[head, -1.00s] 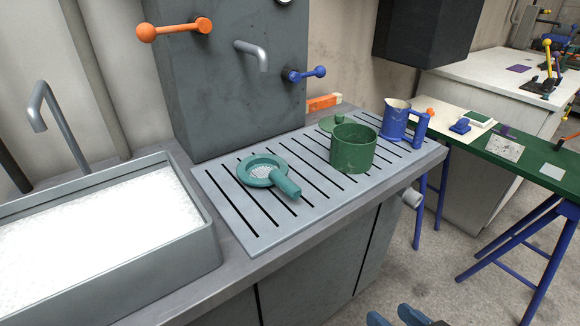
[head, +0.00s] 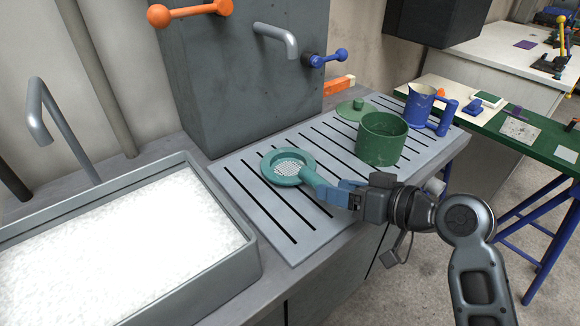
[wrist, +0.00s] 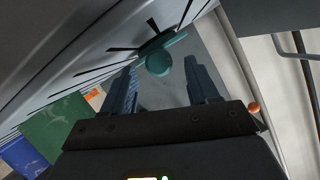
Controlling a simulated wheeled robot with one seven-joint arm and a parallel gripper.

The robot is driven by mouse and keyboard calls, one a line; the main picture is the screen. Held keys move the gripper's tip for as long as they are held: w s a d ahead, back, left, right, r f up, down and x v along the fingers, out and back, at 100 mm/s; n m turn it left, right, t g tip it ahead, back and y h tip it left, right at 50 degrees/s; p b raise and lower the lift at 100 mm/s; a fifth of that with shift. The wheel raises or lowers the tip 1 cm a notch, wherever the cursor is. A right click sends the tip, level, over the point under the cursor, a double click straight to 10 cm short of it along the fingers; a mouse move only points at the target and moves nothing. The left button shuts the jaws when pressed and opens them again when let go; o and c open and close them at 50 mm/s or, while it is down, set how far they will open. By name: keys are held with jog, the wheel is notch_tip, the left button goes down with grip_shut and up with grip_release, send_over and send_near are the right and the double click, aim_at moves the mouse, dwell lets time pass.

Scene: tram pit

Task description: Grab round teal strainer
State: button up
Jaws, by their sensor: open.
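The round teal strainer (head: 287,168) lies on the slotted drainboard (head: 262,215), its mesh bowl to the left and its thick handle pointing toward the lower right. My gripper (head: 330,190) is at the handle's end, coming from the right. In the wrist view the strainer's handle end (wrist: 158,64) shows ahead, between the two spread fingers (wrist: 163,85) and nearer the left one. The fingers are open and I see no contact with the handle. In the head view the gripper hides the tip of the handle.
A green pot (head: 382,140) stands just behind my gripper, with a green lid (head: 356,108) beyond it. A blue jug (head: 420,104) stands farther right. A sink (head: 245,262) full of white foam is at left. A grey block with orange (head: 160,16) and blue (head: 341,54) levers rises behind.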

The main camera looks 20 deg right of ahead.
aim_at(323, 181)
jog(key=shift+r+p+x, duration=0.2)
jog(key=shift+p+x, duration=0.15)
jog(key=shift+x, duration=1.85)
jog(key=shift+w, duration=0.15)
jog(key=c, duration=1)
jog(key=shift+c, duration=0.3)
jog(key=shift+r, duration=0.1)
